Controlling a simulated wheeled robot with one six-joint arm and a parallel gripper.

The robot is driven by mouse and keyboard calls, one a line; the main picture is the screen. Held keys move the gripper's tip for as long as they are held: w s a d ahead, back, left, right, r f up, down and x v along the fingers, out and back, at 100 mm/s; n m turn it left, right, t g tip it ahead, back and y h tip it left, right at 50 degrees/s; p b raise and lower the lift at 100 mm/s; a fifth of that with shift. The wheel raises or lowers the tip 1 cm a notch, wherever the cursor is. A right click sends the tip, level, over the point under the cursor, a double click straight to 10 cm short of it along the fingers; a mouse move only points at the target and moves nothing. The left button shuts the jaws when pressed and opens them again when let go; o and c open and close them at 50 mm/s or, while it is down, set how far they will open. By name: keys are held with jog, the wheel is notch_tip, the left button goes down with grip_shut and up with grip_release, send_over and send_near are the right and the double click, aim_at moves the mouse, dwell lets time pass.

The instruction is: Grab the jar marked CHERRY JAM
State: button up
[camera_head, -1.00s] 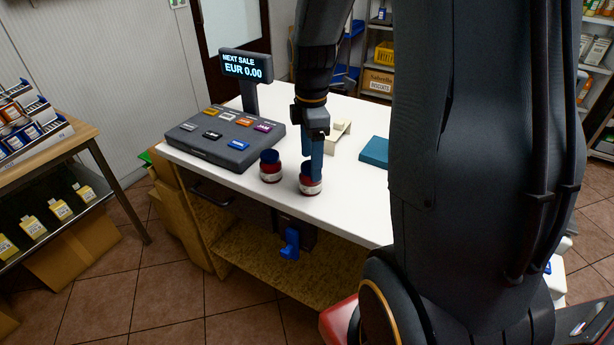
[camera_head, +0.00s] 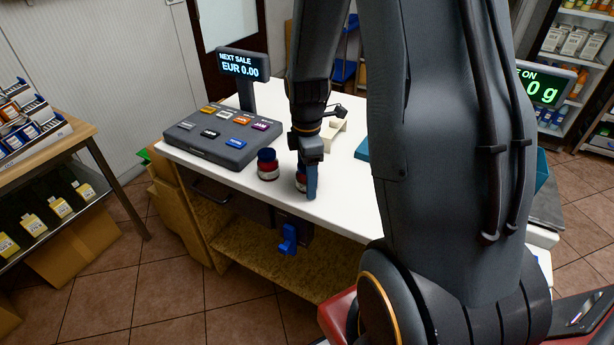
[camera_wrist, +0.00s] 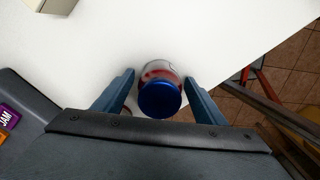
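Two dark-red jars with blue lids and pale labels stand upright on the white counter (camera_head: 345,200). The left jar (camera_head: 268,165) is in full view in the head view. The right jar (camera_head: 300,182) is partly hidden behind my gripper (camera_head: 310,190). In the wrist view, a blue-lidded jar (camera_wrist: 160,98) stands between the fingers of my gripper (camera_wrist: 159,78), with a gap on each side. My gripper is open and points down around this jar. I cannot read the label on either jar.
A grey till (camera_head: 222,137) with coloured keys and a price display (camera_head: 243,65) stands at the counter's left. A cream object (camera_head: 330,135) lies behind my gripper. The counter's front edge is close to the jars. A stocked shelf (camera_head: 60,150) stands at the left.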

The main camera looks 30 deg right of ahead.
jog(key=c, duration=1.2)
jog(key=shift+r, duration=0.1)
